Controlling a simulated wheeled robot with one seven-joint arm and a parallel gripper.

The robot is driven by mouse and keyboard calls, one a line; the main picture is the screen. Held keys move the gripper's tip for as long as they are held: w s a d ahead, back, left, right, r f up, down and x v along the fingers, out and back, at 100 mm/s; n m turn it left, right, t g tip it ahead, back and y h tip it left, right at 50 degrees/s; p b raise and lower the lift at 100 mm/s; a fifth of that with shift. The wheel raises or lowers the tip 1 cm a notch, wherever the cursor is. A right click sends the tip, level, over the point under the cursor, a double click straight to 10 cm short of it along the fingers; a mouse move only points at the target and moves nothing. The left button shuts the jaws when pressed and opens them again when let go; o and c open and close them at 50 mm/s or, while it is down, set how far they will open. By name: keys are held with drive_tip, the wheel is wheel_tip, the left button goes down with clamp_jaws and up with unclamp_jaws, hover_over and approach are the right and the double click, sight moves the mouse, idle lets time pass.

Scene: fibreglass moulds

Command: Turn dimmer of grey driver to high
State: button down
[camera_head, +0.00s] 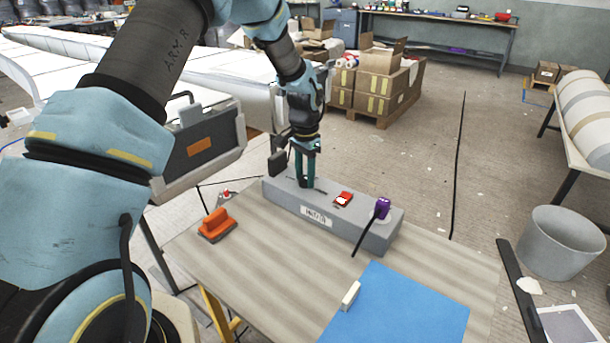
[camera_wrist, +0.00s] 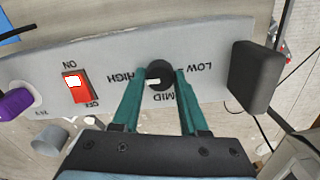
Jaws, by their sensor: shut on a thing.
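The grey driver (camera_head: 350,227) is a long box lying along the back of the table. Its dimmer, a round black knob (camera_wrist: 159,74), sits between printed HIGH, MID and LOW, which read upside down in the wrist view. The knob's white mark (camera_wrist: 153,81) points to the HIGH side. My gripper (camera_head: 305,186) is over the left part of the driver, with its teal fingers (camera_wrist: 161,76) on both sides of the knob, shut on it. In the head view the knob is hidden by the fingers.
The driver also carries a lit red switch (camera_head: 343,200) and a purple plug (camera_head: 382,208) with a black cable. An orange-handled tool (camera_head: 216,224), a blue sheet (camera_head: 400,308) and a small white piece (camera_head: 351,294) lie on the table (camera_head: 280,265). The table's middle is clear.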

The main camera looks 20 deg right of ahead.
sight(305, 178)
drive_tip(key=shift+c, duration=2.2)
unclamp_jaws()
wheel_tip(305, 178, up, 11)
drive_tip(key=b, duration=0.2)
drive_tip(key=shift+f, duration=0.1)
drive_tip(key=a+r+n, duration=0.3)
drive_tip(key=a+n, duration=0.3)
drive_tip(key=a, duration=1.4)
drive_tip(key=s+a+n, duration=0.3)
drive_tip(key=s+a, duration=0.2)
drive_tip(key=a, duration=0.3)
drive_tip(key=s+a+n+t+p, duration=0.1)
drive_tip(key=s+a+n, duration=0.3)
drive_tip(key=a, duration=0.4)
drive_tip(key=shift+s+a+f+n+t, duration=0.3)
drive_tip(key=shift+s, duration=0.6)
